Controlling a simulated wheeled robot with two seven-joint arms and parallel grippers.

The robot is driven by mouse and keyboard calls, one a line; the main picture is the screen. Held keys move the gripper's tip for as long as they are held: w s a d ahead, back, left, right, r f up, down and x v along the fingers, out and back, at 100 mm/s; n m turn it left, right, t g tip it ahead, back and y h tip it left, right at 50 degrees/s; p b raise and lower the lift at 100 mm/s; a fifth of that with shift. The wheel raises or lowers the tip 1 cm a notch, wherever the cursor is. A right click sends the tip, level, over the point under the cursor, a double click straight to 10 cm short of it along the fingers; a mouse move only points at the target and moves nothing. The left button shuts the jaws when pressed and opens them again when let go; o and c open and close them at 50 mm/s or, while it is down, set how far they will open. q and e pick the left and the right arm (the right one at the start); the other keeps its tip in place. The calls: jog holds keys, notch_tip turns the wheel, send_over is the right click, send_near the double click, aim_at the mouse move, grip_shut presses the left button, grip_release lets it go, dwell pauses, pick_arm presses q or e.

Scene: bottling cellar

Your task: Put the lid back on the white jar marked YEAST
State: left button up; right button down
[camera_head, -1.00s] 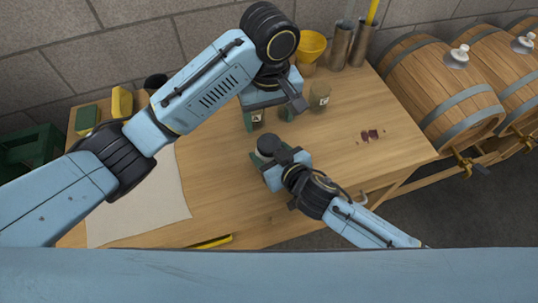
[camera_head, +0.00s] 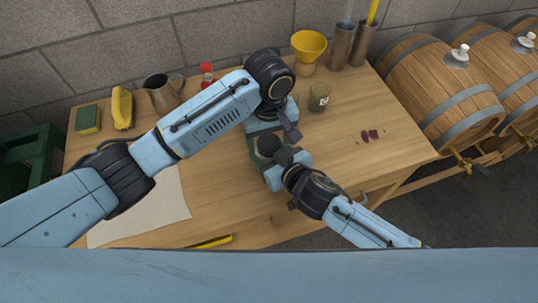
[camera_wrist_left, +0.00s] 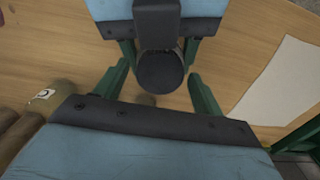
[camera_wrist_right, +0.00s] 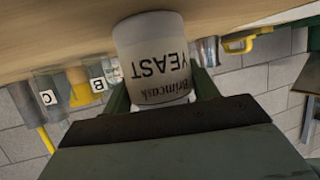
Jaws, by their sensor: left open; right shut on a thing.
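The white jar (camera_wrist_right: 155,62) marked YEAST is between the fingers of my right gripper (camera_wrist_right: 160,92), which is shut on it just above or on the table; I cannot tell which. In the head view the right gripper (camera_head: 268,168) largely hides the jar. A dark round disc that looks like the lid (camera_wrist_left: 160,74) is at the jar's top in the left wrist view. Whether it is seated flat is not clear. My left gripper (camera_wrist_left: 160,90) is open, its green fingers apart on either side of the disc. In the head view the left gripper (camera_head: 270,138) is right above the right one.
A small glass jar (camera_head: 319,98), yellow funnel (camera_head: 309,46) and metal cylinders (camera_head: 340,46) stand behind to the right. A jug (camera_head: 160,92), yellow brush (camera_head: 122,107) and sponge (camera_head: 87,120) are at the left. The table's right side is clear except dark stains (camera_head: 370,135).

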pick_arm(q)
jog(key=c, duration=1)
jog(key=m, duration=0.5)
jog(key=o, duration=1.2)
jog(key=shift+c, duration=0.2)
notch_tip(320, 180, up, 12)
pick_arm(e)
jog(key=shift+c, duration=1.6)
grip_release()
